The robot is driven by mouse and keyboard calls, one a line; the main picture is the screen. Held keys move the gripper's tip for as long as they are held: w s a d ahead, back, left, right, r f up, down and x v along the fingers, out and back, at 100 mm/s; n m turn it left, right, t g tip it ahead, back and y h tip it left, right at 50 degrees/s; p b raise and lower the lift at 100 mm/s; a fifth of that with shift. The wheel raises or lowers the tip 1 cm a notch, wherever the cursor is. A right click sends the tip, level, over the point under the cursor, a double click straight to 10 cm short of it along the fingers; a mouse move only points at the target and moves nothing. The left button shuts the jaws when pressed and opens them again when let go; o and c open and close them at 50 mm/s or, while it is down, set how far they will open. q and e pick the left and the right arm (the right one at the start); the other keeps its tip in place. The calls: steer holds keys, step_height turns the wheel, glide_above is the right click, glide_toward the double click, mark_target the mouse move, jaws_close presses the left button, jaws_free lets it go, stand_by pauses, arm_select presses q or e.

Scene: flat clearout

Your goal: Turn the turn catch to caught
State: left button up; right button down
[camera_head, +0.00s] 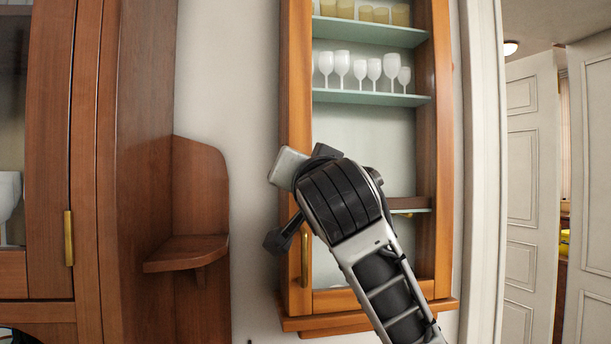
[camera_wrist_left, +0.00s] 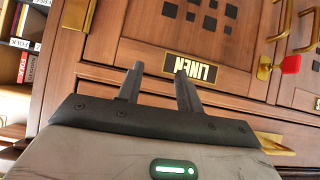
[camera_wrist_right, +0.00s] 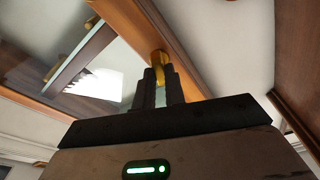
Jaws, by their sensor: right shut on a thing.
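In the right wrist view a small brass piece (camera_wrist_right: 158,57), which looks like the turn catch, sits on the wooden frame of the glass cabinet door (camera_wrist_right: 180,50). My right gripper (camera_wrist_right: 160,78) is shut on this piece; its fingers hide part of it, and I cannot tell which way it is turned. In the head view my right wrist stands in front of the glass cabinet (camera_head: 297,70) and hides the fingertips and the catch.
The glass cabinet has a brass handle (camera_head: 305,258) and white glasses (camera_head: 341,66) on a shelf. A wooden corner shelf (camera_head: 190,250) stands left. A brass fitting (camera_wrist_left: 264,68) and red tag (camera_wrist_left: 291,64) show in the left wrist view. A white door (camera_head: 530,190) stands right.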

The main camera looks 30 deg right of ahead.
steer(key=m, duration=0.2)
steer(key=m+b, duration=0.1)
steer(key=m, duration=0.2)
steer(key=shift+g+h, duration=0.3)
steer(key=shift+h, duration=0.1)
steer(key=shift+a+r+m+g+h, duration=0.1)
steer(key=shift+m+g+h, duration=0.2)
steer(key=shift+m, duration=2.3)
